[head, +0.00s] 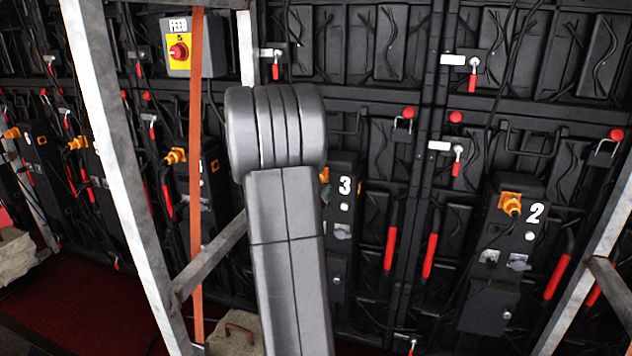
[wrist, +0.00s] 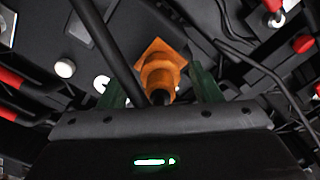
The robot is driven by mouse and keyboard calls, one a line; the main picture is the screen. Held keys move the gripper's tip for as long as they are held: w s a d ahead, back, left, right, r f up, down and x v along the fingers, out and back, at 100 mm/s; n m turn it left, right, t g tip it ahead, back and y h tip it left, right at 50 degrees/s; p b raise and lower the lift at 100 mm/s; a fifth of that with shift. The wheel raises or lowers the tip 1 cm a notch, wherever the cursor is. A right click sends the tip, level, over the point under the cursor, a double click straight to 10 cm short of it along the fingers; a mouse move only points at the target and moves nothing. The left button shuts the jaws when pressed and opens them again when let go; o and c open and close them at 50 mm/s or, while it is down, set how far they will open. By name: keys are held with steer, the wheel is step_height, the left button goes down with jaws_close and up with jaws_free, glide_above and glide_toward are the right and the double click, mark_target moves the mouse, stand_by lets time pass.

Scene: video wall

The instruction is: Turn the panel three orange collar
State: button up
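Panel three (head: 342,225) is a black box marked with a white 3, partly behind my arm in the head view. A sliver of its orange collar (head: 324,175) shows at the arm's edge. In the wrist view the orange collar (wrist: 160,72) sits on a square orange base, with a dark cable end below it. My gripper (wrist: 160,88) is open, with one dark green finger to the left of the collar and one to the right. Gaps show on both sides. A white mark, partly hidden, shows beside the left finger.
A black cable (wrist: 108,50) runs close by the left finger. Panel two (head: 510,235) with its own orange connector stands to the right. Red handles (head: 390,248) hang between the panels. Grey metal frame bars (head: 125,170) and an orange strap (head: 196,180) stand at the left.

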steer(key=p+v, duration=0.1)
steer(key=v, duration=1.3)
steer(key=shift+p, duration=0.4)
steer(key=b+x, duration=0.1)
steer(key=x, duration=1.3)
steer(key=shift+b, duration=0.35)
steer(key=shift+s, duration=0.1)
